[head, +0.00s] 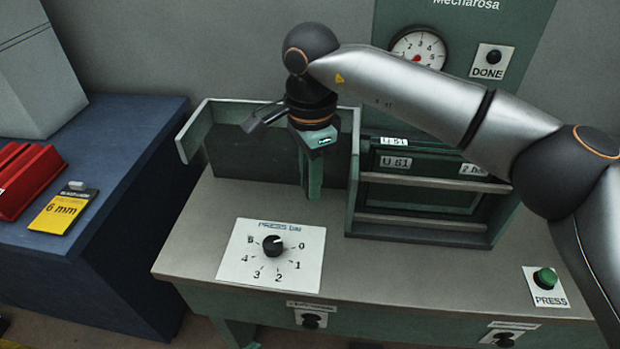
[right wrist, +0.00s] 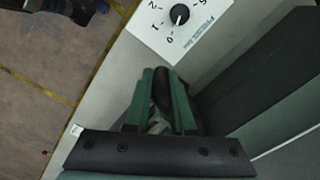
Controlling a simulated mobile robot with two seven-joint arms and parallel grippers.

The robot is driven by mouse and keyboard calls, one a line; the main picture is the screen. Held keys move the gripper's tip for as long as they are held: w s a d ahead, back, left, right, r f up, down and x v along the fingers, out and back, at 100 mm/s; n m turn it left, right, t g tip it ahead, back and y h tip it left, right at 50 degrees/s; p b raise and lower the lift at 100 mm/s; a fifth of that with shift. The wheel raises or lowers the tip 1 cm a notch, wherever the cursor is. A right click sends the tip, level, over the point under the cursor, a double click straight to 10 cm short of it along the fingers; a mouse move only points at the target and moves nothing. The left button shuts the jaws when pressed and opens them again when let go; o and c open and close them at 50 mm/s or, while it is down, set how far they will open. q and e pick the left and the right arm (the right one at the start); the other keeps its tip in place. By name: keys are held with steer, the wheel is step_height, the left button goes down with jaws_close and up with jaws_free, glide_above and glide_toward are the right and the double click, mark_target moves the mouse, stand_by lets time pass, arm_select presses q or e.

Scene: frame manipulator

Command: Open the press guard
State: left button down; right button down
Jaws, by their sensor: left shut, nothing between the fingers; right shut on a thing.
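The press (head: 420,196) is the green-framed box at the back of the bench, with labels and two horizontal rails across its front. A dark panel in a green frame (head: 235,155), which looks like the guard, stands to its left, swung out from the press. My right gripper (head: 312,190) points down in front of this panel. In the right wrist view its green fingers (right wrist: 160,105) are shut on a dark piece (right wrist: 161,88), which looks like the guard's handle. The panel (right wrist: 245,85) lies to the right there. My left gripper does not show clearly in either view.
A dial on a white plate (head: 307,262) is on the bench top in front. A green press button (head: 545,279) is at the right. A gauge (head: 418,48) and a DONE button (head: 493,58) are on the back board. A blue cabinet (head: 100,170) with a red holder (head: 28,180) stands left.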

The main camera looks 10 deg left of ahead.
steer(key=c, duration=0.8)
jaws_free()
steer(key=shift+o, duration=0.2)
step_height(320, 180, up, 13)
steer(key=shift+f, duration=0.2)
steer(key=shift+f, duration=0.1)
